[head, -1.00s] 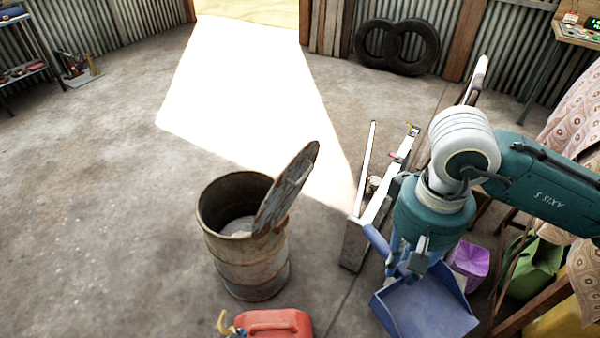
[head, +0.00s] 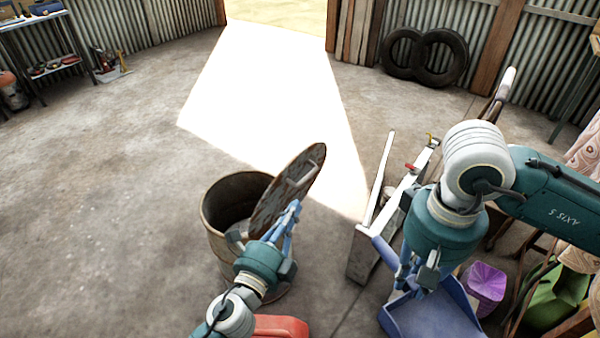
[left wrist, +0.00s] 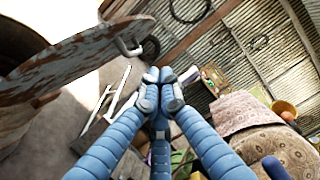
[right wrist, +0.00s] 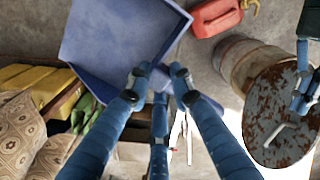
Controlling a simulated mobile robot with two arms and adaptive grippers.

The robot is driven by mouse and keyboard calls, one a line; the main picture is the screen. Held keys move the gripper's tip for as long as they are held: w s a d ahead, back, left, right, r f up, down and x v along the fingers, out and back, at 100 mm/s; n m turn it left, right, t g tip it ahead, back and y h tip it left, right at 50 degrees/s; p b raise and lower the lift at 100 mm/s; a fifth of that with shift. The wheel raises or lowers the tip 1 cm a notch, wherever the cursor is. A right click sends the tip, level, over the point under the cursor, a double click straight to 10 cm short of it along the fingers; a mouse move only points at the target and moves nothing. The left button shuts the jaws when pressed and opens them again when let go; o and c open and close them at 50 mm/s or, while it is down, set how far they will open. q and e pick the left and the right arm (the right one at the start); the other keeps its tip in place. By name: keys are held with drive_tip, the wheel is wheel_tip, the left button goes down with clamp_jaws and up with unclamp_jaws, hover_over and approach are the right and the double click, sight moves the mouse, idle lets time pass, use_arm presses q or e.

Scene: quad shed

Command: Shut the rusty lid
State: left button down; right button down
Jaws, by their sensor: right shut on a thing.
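The rusty lid (head: 290,185) stands tilted up on the right side of the rusty drum (head: 215,225), leaving the drum's mouth open. Its pale bar handle (head: 300,183) faces my left gripper. My left gripper (head: 294,208) is at the lid's right side, near its lower part. In the left wrist view its fingertips (left wrist: 160,76) are together with nothing seen between them, and the lid (left wrist: 75,65) is to the left. My right gripper (head: 405,285) is shut on the blue dustpan (head: 435,315), which also shows in the right wrist view (right wrist: 125,40).
A red can (head: 280,327) stands in front of the drum, partly behind my left arm. A long grey metal box (head: 365,255) lies to the right. A purple item (head: 485,285) and green can (head: 555,295) are further right. The floor left of the drum is clear.

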drive_tip(key=shift+r+p, duration=0.35)
drive_tip(key=shift+w+r+p, duration=0.1)
drive_tip(key=shift+r+p, duration=0.3)
drive_tip(key=shift+r, duration=0.1)
use_arm(q)
drive_tip(key=w+r, duration=0.2)
drive_tip(key=w, duration=0.9)
drive_tip(key=shift+w+d+r, duration=0.2)
drive_tip(key=shift+d+r, duration=0.05)
drive_tip(key=shift+d, duration=0.15)
